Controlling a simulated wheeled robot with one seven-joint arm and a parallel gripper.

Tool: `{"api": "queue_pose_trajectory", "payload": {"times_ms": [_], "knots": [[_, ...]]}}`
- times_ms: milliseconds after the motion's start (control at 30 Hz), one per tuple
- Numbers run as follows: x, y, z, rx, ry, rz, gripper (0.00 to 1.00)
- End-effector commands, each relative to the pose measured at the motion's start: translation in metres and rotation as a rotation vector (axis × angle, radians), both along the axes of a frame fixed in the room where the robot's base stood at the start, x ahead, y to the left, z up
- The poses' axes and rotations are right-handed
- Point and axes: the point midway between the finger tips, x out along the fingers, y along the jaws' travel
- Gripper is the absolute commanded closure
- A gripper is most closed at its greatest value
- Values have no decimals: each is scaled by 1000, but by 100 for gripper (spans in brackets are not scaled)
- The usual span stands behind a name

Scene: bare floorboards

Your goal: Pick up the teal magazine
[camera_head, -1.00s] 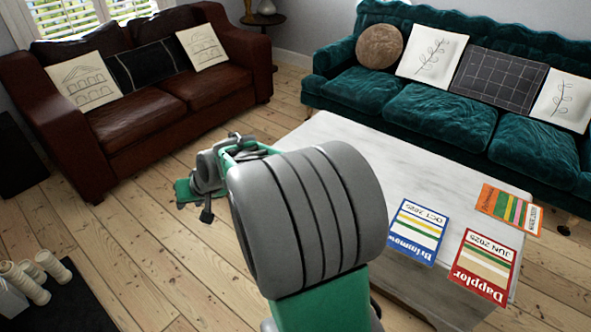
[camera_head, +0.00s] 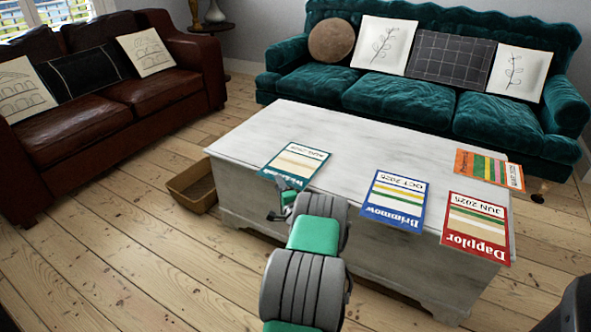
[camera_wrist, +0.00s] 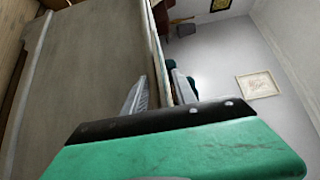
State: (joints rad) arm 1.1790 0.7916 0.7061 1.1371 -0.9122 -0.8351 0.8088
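The teal magazine (camera_head: 296,161) lies flat on the white coffee table (camera_head: 240,142), at the front edge left of the other magazines. Its lower edge reaches the table's edge, and part of its title is hidden by my gripper. My gripper (camera_head: 283,187) is at that front edge, close to the magazine. In the wrist view my gripper (camera_wrist: 160,90) has its two fingers apart, with a thin edge running between them. I cannot tell whether that edge is the magazine or the tabletop, or whether the fingers touch it.
A blue magazine (camera_head: 393,199), a red magazine (camera_head: 475,227) and an orange magazine (camera_head: 488,169) lie further right on the table. A brown box (camera_head: 190,188) stands on the floor at the table's left end. A teal sofa (camera_head: 400,100) is behind; a brown sofa (camera_head: 150,90) is left.

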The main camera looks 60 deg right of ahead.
Motion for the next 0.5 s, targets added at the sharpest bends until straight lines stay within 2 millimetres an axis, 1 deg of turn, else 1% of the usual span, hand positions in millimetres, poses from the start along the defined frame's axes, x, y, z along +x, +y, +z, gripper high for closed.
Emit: {"api": "queue_pose_trajectory", "payload": {"times_ms": [33,100,300,500], "knots": [[6,-4,-1,-3,0,2,67],[11,-7,-1,0,0,0,67],[11,-8,1,0,1,-1,67],[11,-8,1,0,1,0,84]]}}
